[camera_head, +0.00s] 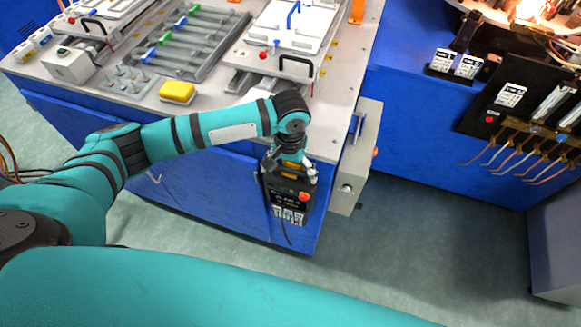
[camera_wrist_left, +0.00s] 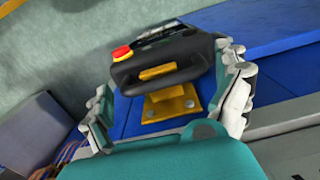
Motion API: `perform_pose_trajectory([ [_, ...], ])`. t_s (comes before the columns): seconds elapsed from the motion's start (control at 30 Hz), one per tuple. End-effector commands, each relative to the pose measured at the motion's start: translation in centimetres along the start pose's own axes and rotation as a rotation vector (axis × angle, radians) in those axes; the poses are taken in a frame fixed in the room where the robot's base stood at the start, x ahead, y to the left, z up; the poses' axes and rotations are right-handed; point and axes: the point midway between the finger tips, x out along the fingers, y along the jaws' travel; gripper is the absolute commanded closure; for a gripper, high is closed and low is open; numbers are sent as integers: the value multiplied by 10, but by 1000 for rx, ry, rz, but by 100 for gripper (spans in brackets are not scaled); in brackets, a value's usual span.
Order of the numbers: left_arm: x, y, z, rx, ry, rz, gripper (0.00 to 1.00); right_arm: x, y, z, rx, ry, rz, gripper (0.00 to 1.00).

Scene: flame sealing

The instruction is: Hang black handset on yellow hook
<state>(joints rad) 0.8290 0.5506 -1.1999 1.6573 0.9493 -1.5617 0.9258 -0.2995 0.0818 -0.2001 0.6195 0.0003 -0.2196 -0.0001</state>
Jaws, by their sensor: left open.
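The black handset (camera_head: 287,194) with a red button hangs upright at the right front corner of the white-topped bench, against its blue side. In the left wrist view the handset (camera_wrist_left: 165,58) has a handle opening, and part of the yellow hook (camera_wrist_left: 172,104) shows through it. The hook's plate is bolted to the blue panel. The handset appears to rest on the hook. My left gripper (camera_head: 289,163) is just above the handset. In the left wrist view its fingers are spread apart on both sides of the handset and hook. My right gripper is out of view.
The white-topped bench (camera_head: 215,110) carries trays, fixtures and a yellow block (camera_head: 177,92). A grey box (camera_head: 352,160) sticks out of the bench's right side, close to the handset. A blue machine (camera_head: 430,120) stands at the right. Open floor (camera_head: 420,250) lies between and in front.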

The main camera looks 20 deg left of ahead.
Motion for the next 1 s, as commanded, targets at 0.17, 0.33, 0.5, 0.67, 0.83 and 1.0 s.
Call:
perform_pose_trajectory([
  [0.17, -20, 0, -1, 1, 4, 3, 0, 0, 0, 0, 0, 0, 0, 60],
  [0.33, -56, 1, -2, 0, 8, 4, 0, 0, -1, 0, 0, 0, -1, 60],
  [0.5, -91, 1, -2, 1, 8, 4, 0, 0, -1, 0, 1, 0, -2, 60],
  [0.67, -113, 1, -1, 0, 7, 3, 0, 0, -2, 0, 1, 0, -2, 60],
  [0.83, -121, 0, -1, 0, 5, 2, 0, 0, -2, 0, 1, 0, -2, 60],
  [1.0, -120, 2, 1, 7, 5, 7, 0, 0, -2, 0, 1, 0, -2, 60],
])
